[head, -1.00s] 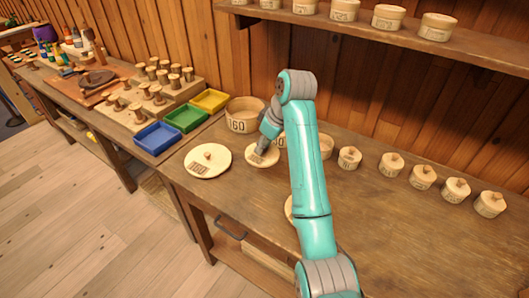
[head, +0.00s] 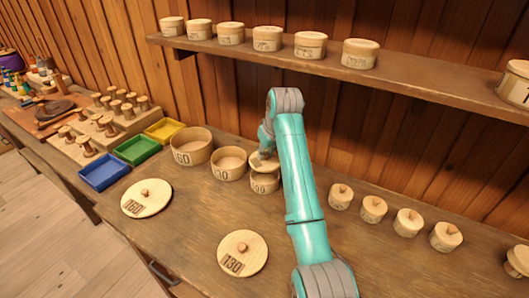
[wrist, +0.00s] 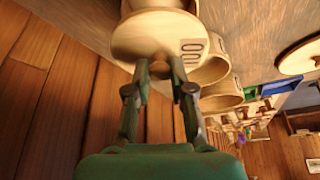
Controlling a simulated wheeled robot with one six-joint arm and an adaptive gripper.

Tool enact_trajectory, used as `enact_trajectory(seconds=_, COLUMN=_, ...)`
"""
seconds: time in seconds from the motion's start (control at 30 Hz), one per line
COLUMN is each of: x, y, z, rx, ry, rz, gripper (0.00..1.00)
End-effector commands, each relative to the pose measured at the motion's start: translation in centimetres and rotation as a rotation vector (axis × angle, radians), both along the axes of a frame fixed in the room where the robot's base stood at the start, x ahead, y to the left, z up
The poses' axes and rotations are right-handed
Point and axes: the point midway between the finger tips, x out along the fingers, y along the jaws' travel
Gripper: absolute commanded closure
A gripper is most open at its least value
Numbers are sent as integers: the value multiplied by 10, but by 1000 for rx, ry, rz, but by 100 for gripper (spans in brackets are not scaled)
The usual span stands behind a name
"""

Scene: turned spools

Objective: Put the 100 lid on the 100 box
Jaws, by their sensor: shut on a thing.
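The pale round 100 lid (wrist: 150,36) is held by its knob in my gripper (wrist: 160,72), number facing up. In the head view the lid (head: 258,163) is over the 100 box (head: 264,187), the third of the row of open boxes. My gripper (head: 265,153) is above that box, partly hidden by my arm. The wrist view shows part of a box (wrist: 158,5) beyond the lid. I cannot tell whether lid and box touch.
The 130 box (head: 228,175) and 160 box (head: 192,157) stand open to the left, close by. The 160 lid (head: 147,205) and 130 lid (head: 250,262) lie in front. Small lidded boxes (head: 373,209) stand right. A shelf (head: 330,72) runs above.

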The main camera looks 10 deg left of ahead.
Motion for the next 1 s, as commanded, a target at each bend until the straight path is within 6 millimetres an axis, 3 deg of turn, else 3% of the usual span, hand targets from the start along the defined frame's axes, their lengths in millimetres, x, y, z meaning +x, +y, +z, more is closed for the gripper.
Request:
enact_trajectory(seconds=0.6, x=-1, y=0, z=-39, rx=0, ry=1, rz=1, gripper=100)
enact_trajectory(seconds=1.0, x=0, y=0, z=-47, rx=0, ry=0, rz=1, gripper=100)
